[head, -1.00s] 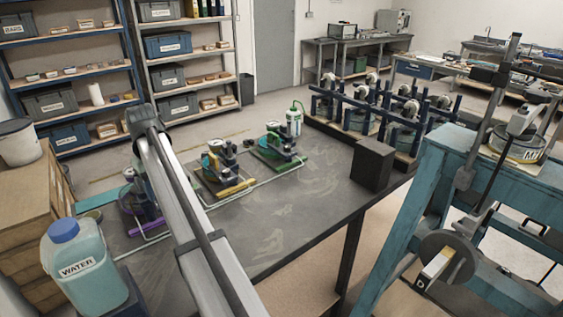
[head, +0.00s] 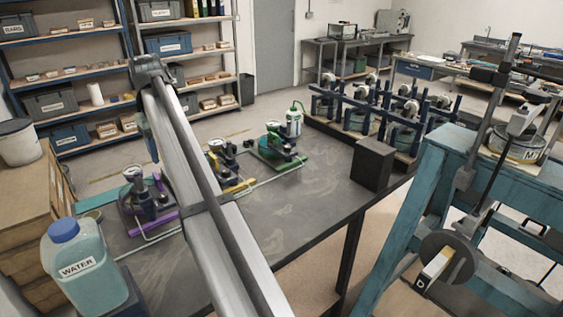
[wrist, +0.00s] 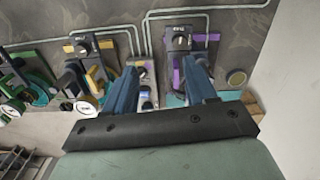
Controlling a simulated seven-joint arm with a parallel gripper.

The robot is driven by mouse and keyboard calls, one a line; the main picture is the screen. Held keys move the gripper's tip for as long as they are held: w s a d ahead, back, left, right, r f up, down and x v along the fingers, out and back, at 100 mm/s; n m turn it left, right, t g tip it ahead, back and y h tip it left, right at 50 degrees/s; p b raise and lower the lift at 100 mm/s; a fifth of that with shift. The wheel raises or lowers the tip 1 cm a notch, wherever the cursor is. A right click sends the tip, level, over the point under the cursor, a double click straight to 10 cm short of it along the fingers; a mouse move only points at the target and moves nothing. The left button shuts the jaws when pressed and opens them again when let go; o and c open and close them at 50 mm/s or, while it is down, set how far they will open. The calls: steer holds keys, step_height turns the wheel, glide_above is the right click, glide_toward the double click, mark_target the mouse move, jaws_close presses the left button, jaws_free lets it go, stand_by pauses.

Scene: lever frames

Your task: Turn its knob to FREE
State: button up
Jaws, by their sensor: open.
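In the wrist view, my gripper (wrist: 161,66) is open and empty, its two blue fingers spread apart above the bench. A dark knob (wrist: 180,42) on a labelled plate shows beyond the right fingertip, near a purple bar. A smaller panel (wrist: 146,78) with a knob and white labels shows between the fingers. The lettering is too small to read. In the head view, the purple-barred station (head: 150,200) stands left of my arm, with its round gauge on top. The fingers are mostly hidden there behind my arm (head: 146,130).
The yellow-barred station (head: 224,160) and the green-barred station (head: 277,146) stand farther along the dark bench (head: 285,215), linked by pale pipes. A WATER jug (head: 85,268) is at the near left. A black block (head: 372,164) stands at the bench's right edge.

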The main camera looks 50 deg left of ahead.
steer(key=w+d+f+m, duration=0.2)
steer(key=w+d, duration=0.2)
steer(key=w, duration=0.5)
steer(key=w+d+f+m, duration=0.2)
steer(key=w+d, duration=0.3)
steer(key=w, duration=0.4)
steer(key=w+d+f+m+h, duration=0.1)
steer(key=w+d+f+m, duration=0.1)
steer(key=w, duration=0.7)
steer(key=shift+d+f, duration=0.8)
steer(key=shift+d, duration=0.6)
steer(key=shift+w, duration=0.1)
